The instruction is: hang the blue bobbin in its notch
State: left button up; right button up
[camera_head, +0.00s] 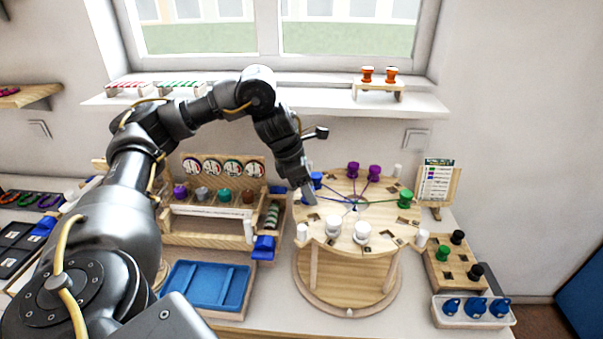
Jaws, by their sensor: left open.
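The blue bobbin (316,180) is at the left rim of the round wooden braiding stand (335,215), close beside my left gripper. Whether it sits in a notch or is between the fingers cannot be told. Cords run from the stand's middle towards the bobbins. My left gripper (308,195) is open and points down at the stand's left edge, partly hiding the rim there. Two purple bobbins (363,171) are at the back of the stand, a green bobbin (405,198) is at the right, and two white bobbins (348,231) are at the front. My right gripper is not in view.
White pegs (302,232) stand around the stand's rim. Left of it are a wooden rack (218,170) and a blue tray (205,287). Right of it are a pattern card (438,180), a block with green and black bobbins (452,262), and a white tray of blue pieces (474,318).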

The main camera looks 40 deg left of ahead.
pick_arm(q)
jog(key=p+v, duration=0.4)
jog(key=v, duration=0.7)
jog(key=shift+s, duration=0.15)
jog(key=shift+r, duration=0.15)
